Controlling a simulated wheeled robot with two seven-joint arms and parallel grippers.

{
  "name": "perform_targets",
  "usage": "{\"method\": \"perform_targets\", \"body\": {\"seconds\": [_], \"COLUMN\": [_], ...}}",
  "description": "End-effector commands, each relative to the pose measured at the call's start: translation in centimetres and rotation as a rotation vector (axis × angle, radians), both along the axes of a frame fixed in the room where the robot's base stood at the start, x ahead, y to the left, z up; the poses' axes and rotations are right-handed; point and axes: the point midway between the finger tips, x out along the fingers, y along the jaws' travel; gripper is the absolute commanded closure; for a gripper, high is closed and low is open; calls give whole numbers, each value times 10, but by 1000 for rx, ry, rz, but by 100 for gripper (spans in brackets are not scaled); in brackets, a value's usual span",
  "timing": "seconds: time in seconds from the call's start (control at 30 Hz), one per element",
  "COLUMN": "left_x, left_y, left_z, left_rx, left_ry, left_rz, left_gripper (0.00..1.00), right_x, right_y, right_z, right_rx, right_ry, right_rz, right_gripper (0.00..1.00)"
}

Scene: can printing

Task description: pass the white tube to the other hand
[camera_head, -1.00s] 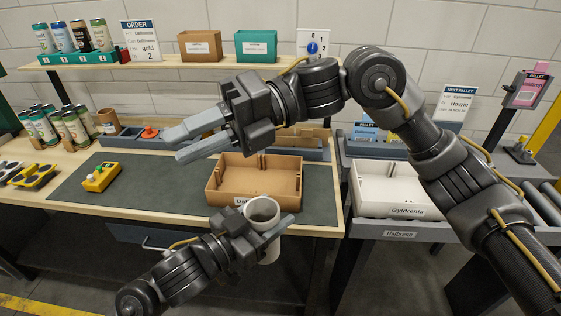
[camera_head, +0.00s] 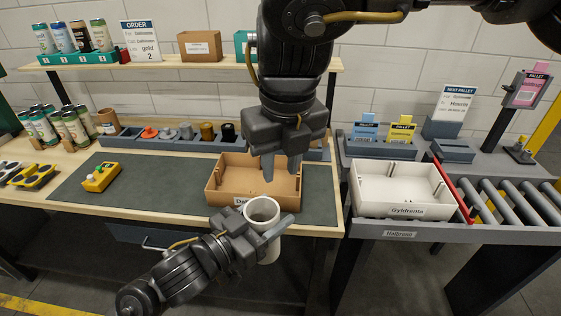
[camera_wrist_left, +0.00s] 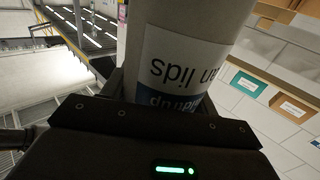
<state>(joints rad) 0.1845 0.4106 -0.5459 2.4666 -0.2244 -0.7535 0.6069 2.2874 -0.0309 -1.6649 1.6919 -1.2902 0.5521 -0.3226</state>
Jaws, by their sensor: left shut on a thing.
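The white tube (camera_head: 262,211) is upright in the head view, with its open top facing up, in front of the table's front edge. My left gripper (camera_head: 262,236) is shut on it. In the left wrist view the tube (camera_wrist_left: 187,45) fills the upper middle and bears a label with upside-down text reading "lids". My right gripper (camera_head: 281,172) hangs from above, pointing down over the brown box (camera_head: 228,189), above and behind the tube and apart from it. Its fingers look apart with nothing between them.
A white tray labelled Gyldrenia (camera_head: 393,211) stands right of the table beside a roller conveyor (camera_head: 510,205). A yellow device (camera_head: 101,177) lies on the dark mat (camera_head: 150,185). Cans (camera_head: 75,128) stand at the left. A shelf (camera_head: 175,62) runs along the back.

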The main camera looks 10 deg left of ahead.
Motion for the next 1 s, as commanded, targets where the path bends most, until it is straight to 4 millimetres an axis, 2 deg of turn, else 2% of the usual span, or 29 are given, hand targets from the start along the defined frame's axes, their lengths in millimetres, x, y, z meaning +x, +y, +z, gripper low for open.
{"method": "perform_targets", "body": {"seconds": [0.17, 0.5, 0.7, 0.83, 1.0], "left_x": [0, 0, 0, 0, 0], "left_y": [0, 0, 0, 0, 0], "left_z": [0, 0, 0, 0, 0], "left_rx": [-1, 0, -1, 0, 0], "left_ry": [-1, 0, -1, 0, 0], "left_rz": [0, 0, 0, 0, 0], "left_gripper": [76, 76, 76, 76, 76], "right_x": [1, 8, 12, 14, 15], "right_y": [1, 6, 9, 10, 10], "right_z": [-11, -72, -101, -113, -119], "right_rx": [0, 0, 2, 1, 3], "right_ry": [3, 6, 4, 3, 3], "right_rz": [1, 3, 3, 2, 3], "right_gripper": [70, 70, 70, 70, 70]}}
